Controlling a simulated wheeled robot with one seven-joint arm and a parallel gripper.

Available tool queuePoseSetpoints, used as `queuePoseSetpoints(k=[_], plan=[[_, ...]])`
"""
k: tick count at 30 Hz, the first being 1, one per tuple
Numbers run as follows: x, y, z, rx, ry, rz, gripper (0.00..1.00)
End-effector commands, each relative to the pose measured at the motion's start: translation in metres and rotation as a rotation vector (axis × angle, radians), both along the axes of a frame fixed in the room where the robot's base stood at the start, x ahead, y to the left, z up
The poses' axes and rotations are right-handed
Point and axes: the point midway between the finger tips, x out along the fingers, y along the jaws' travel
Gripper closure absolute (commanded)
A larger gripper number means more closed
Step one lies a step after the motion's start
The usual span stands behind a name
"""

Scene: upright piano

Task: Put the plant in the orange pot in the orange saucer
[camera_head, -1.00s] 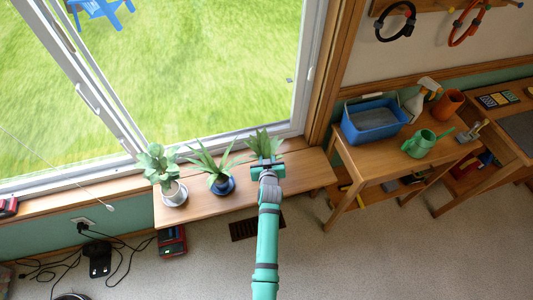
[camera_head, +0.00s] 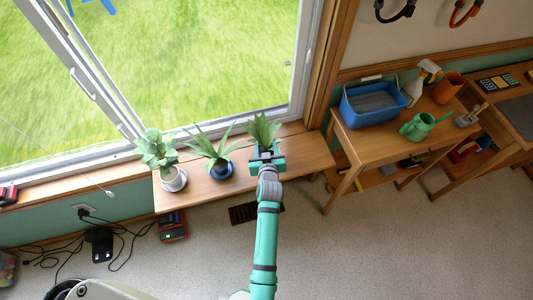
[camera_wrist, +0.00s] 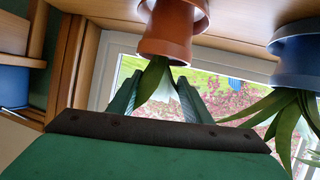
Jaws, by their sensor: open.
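The plant in the orange pot (camera_head: 262,128) stands at the right of the window bench, where my gripper (camera_head: 266,158) hides its pot from the head view. In the wrist view, which is upside down, the orange pot (camera_wrist: 165,45) hangs from the top with its leaves pointing down. A wider orange rim (camera_wrist: 182,8) at its base looks like the orange saucer, cut by the frame edge. My gripper (camera_wrist: 160,88) is open, its fingers apart, with leaves showing between them. The pot lies just beyond the fingertips; whether they touch leaves I cannot tell.
A plant in a blue pot (camera_head: 220,165) stands close to the left, and another in a white pot (camera_head: 172,178) farther left. The bench's right end (camera_head: 312,155) is clear. A workbench at right holds a blue bin (camera_head: 372,108), a green watering can (camera_head: 418,127) and an orange container (camera_head: 447,88).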

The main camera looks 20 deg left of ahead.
Motion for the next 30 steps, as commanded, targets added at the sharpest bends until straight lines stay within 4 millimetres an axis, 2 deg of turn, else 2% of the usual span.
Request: queuePoseSetpoints(k=[3,9,15,20,23,30], plan=[[-0.022,-0.008,0.008,0.0,0.001,0.0,0.55],[-0.045,-0.017,0.019,0.0,0.001,0.0,0.55],[-0.053,-0.021,0.024,0.0,0.0,0.0,0.55],[-0.065,-0.027,0.02,0.003,0.002,-0.014,0.55],[-0.088,-0.041,0.013,0.012,0.003,-0.047,0.55],[-0.176,-0.089,0.01,0.043,-0.017,-0.162,0.55]])
